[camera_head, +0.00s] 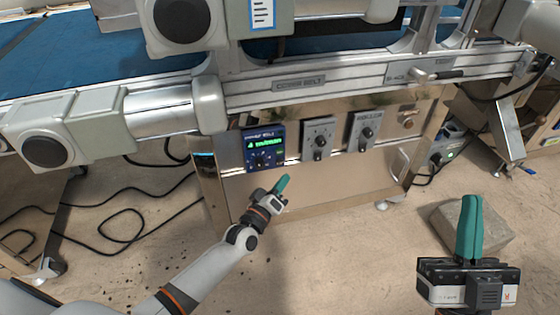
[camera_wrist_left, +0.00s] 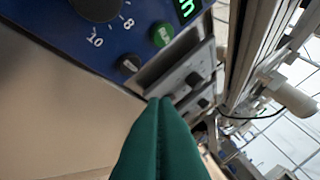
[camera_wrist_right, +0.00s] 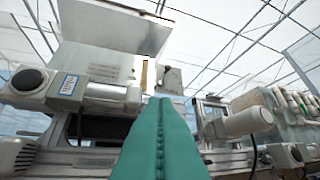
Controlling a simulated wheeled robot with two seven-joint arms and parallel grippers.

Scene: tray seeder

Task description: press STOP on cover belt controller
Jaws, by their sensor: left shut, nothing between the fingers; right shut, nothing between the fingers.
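The cover belt controller (camera_head: 264,147) is a dark blue box with a green lit display on the metal cabinet front, below the rail. In the left wrist view the blue panel (camera_wrist_left: 65,45) shows a black dial (camera_wrist_left: 97,5), a green button (camera_wrist_left: 162,36) and a dark button (camera_wrist_left: 129,66); the button lettering is too small to read surely. My left gripper (camera_head: 284,180) is shut and empty, below and right of the controller; its teal tips (camera_wrist_left: 160,100) appear apart from the panel. My right gripper (camera_head: 470,200) is shut and empty at the far right, away from the controller.
Two grey knob boxes (camera_head: 319,139) (camera_head: 365,130) sit right of the controller. A cabinet handle (camera_head: 400,164) sticks out below them. The conveyor rail (camera_head: 290,92) runs overhead. A stone-like block (camera_head: 488,240) lies behind my right gripper. Cables (camera_head: 120,226) lie on the floor.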

